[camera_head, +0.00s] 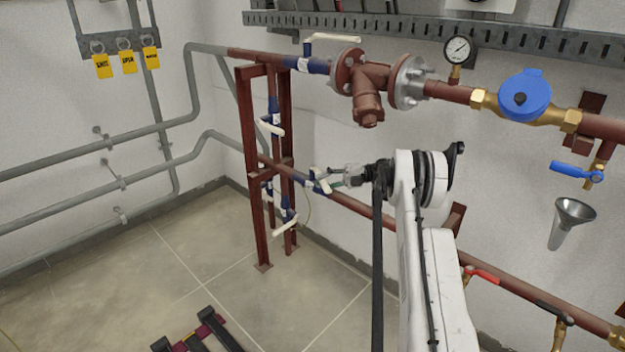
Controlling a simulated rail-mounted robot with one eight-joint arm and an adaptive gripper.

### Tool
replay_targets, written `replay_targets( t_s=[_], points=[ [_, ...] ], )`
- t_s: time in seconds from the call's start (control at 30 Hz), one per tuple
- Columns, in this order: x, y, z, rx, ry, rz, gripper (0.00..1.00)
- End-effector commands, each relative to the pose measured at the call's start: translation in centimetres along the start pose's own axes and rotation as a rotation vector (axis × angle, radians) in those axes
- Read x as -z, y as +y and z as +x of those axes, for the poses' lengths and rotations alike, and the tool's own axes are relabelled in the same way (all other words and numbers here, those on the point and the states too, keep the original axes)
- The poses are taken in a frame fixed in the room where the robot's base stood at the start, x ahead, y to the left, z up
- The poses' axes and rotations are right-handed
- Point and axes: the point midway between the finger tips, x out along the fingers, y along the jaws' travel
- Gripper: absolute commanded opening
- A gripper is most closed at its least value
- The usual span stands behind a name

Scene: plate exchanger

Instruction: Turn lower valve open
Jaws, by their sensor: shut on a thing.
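The lower valve (318,187) is a blue body on the lower red pipe, just right of the red frame. Its pale handle (314,172) is small in the view and partly covered by my gripper. My gripper (326,179) reaches in from the right along the pipe and is shut on the handle. The fingertips and the exact handle angle are too small to make out clearly.
A red frame (250,170) stands close left, with another white-handled valve (285,220) below. The upper pipe carries a strainer (368,85), a gauge (457,50) and a blue meter (524,95). A funnel (572,215) is right. The left floor is mostly clear.

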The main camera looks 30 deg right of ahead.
Motion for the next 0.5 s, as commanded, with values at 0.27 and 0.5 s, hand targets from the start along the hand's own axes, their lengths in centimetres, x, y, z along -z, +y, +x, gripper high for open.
replay_targets(
  t_s=[0.27,0.5],
  points=[
    [0.60,0.03,-1.40,0.000,0.021,0.000,0.00],
    [0.59,0.06,-1.42,0.000,0.021,0.000,0.00]
  ],
)
